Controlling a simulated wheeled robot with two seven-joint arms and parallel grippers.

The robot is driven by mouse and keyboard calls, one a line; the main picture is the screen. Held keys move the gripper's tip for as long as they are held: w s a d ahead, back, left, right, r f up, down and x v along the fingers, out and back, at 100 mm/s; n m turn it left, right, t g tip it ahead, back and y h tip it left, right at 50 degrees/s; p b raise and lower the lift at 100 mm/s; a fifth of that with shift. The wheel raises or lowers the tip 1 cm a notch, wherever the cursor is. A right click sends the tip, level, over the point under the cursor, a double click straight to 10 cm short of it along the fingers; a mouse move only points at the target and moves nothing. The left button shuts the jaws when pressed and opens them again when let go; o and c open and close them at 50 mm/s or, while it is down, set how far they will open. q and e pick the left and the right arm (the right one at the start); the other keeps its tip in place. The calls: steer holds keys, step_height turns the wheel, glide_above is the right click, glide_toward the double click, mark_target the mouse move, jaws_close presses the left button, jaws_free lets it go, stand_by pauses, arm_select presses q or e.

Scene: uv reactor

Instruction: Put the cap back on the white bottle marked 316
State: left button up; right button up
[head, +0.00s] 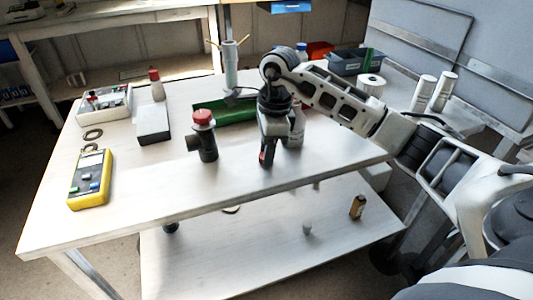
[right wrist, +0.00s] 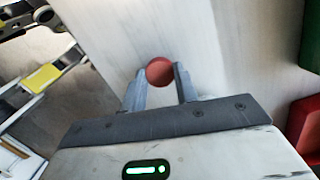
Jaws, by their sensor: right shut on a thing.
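My right gripper (head: 268,160) points down over the front right part of the table and is shut on a small round red cap. The red cap (right wrist: 159,71) shows between the fingertips of my right gripper (right wrist: 160,74) in the right wrist view. My left gripper is in neither view.
A dark pipe fitting with a red top (head: 203,135) stands left of the gripper. The front middle of the table is clear.

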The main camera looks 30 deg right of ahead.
step_height(320, 180, up, 3)
steer(key=shift+w+f, duration=0.1)
steer(key=shift+f, duration=0.05)
steer(key=w+a+r, duration=0.6)
steer(key=w+r, duration=0.4)
steer(key=w, duration=0.2)
steer(key=shift+w+r, duration=0.15)
steer(key=shift+w, duration=0.1)
steer(key=shift+s, duration=0.1)
